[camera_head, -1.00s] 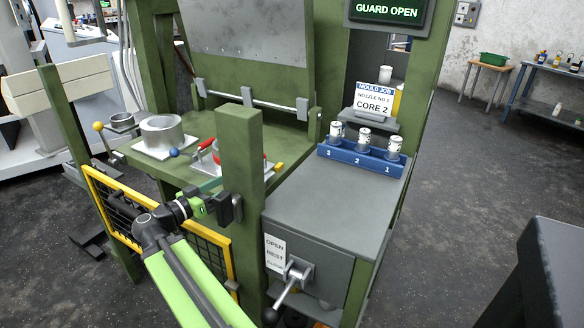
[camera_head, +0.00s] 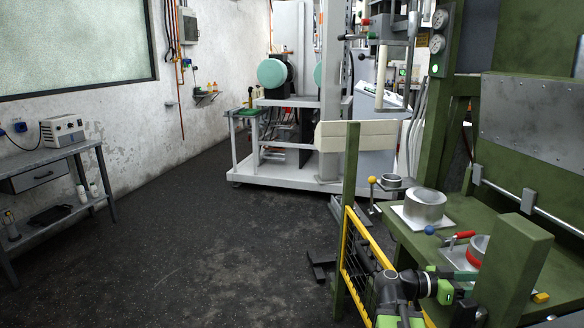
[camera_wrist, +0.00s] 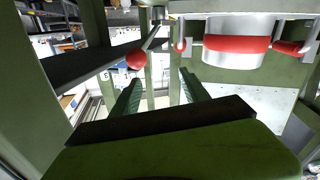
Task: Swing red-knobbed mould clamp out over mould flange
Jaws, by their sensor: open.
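In the wrist view a red ball knob (camera_wrist: 135,59) sits on the end of a slanting grey rod. My gripper (camera_wrist: 159,76) is open and empty, with its two dark green fingers apart. The knob appears just beyond the left fingertip; no contact shows. The silver mould with a red band (camera_wrist: 230,48) is at the upper right of that view. In the head view the mould (camera_head: 478,251) is partly hidden by a green post. My gripper (camera_head: 462,293) is beside that post, its fingertips not clearly visible.
The green post (camera_head: 514,265) stands close to my gripper. A yellow-framed mesh guard (camera_head: 358,255) is beside my arm. A red-handled lever (camera_head: 461,236) and a second silver ring-shaped mould (camera_head: 425,208) are on the green bed. The floor at left is open.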

